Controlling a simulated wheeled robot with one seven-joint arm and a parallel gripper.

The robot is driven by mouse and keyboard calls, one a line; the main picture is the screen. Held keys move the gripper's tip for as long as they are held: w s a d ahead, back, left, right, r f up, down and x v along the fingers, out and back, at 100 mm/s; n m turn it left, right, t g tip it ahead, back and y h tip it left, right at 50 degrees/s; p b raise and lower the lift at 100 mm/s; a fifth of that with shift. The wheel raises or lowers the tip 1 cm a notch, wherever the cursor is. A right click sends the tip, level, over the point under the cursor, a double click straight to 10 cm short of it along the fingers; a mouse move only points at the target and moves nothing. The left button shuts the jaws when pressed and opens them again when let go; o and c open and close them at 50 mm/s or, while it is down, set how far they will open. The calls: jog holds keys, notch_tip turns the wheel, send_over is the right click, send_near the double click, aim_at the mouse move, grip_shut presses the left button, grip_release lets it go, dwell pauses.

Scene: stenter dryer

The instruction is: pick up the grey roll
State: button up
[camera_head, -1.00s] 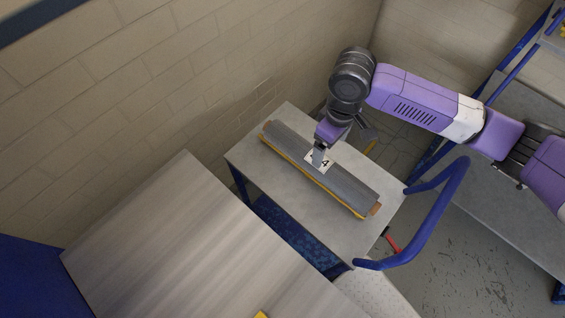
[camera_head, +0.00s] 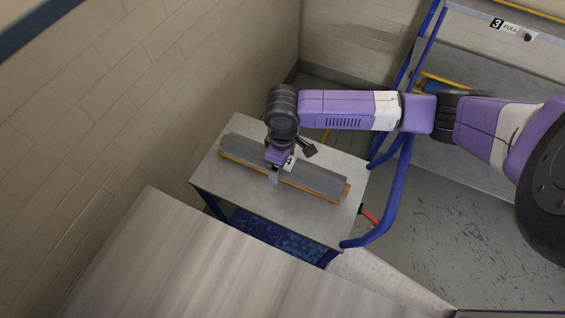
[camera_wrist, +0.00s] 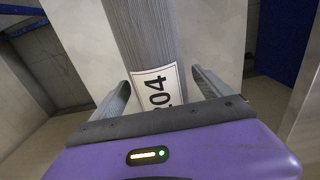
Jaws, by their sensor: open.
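The grey roll (camera_head: 315,176) lies on a grey cart top (camera_head: 225,178) in the head view, with a yellow edge along its near side and brown ends. In the wrist view the roll (camera_wrist: 150,40) runs away from me and carries a white label (camera_wrist: 158,88) ending in "04". My gripper (camera_head: 274,178) is over the roll, left of its middle. In the wrist view the two fingers of my gripper (camera_wrist: 160,90) stand apart, one on each side of the roll. I cannot tell whether they touch it.
A blue handle (camera_head: 388,220) rises at the cart's right end. A brick wall (camera_head: 130,100) stands behind at left. A rack with a "3 FULL" sign (camera_head: 511,27) stands at upper right.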

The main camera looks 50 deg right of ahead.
grip_shut()
jog(key=shift+r, duration=0.1)
dwell(0.4)
